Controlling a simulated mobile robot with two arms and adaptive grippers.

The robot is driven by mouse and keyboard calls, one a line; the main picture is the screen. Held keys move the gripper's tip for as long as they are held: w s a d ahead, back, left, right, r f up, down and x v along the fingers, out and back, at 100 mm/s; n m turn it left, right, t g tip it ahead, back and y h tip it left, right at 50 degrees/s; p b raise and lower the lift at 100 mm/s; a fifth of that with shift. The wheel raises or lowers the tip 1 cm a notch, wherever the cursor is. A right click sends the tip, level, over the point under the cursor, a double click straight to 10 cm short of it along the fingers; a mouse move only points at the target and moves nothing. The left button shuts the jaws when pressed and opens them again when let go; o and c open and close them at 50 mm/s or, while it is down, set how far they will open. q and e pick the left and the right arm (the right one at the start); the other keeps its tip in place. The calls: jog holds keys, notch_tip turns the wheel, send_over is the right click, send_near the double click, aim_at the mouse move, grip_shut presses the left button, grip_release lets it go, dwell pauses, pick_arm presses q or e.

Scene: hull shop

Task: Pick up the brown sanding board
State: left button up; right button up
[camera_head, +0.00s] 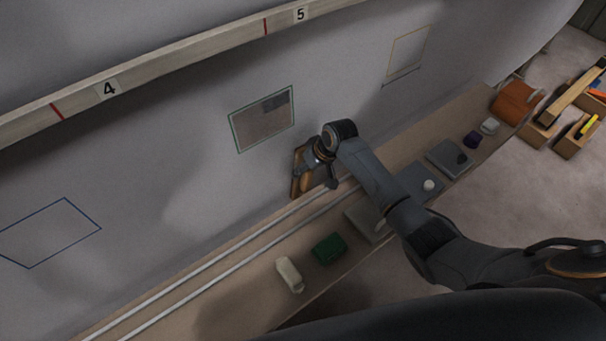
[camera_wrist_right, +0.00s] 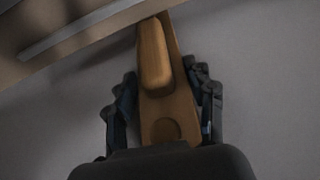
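The brown sanding board (camera_head: 298,183) stands upright on the long bench, close against the grey hull wall, in the head view. My right gripper (camera_head: 318,168) is at the board and partly covers it. In the right wrist view the board (camera_wrist_right: 180,95) runs up between the two fingers of my right gripper (camera_wrist_right: 160,78), with its raised wooden handle and round knob facing me. The fingers are spread, one on each side of the board, with narrow gaps showing; contact is hard to judge. My left gripper is not in view.
Two pale rails (camera_head: 215,268) run along the bench (camera_head: 235,310). A white block (camera_head: 289,275), a green block (camera_head: 328,249) and grey pads lie near the bench's front edge.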

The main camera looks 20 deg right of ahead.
aim_at(300, 148)
jog(key=c, duration=0.5)
notch_tip(300, 148, up, 12)
jog(key=shift+w+r+p, duration=0.1)
jog(key=shift+r+p, duration=0.05)
jog(key=shift+p, duration=0.15)
jog(key=s+d, duration=0.3)
jog(key=s, duration=0.1)
jog(key=s+d, duration=0.4)
jog(key=s, duration=0.1)
jog(key=s+d+b, duration=0.1)
jog(key=s+d, duration=0.3)
jog(key=s, duration=0.1)
jog(key=shift+s+d, duration=0.1)
jog(key=shift+d, duration=0.1)
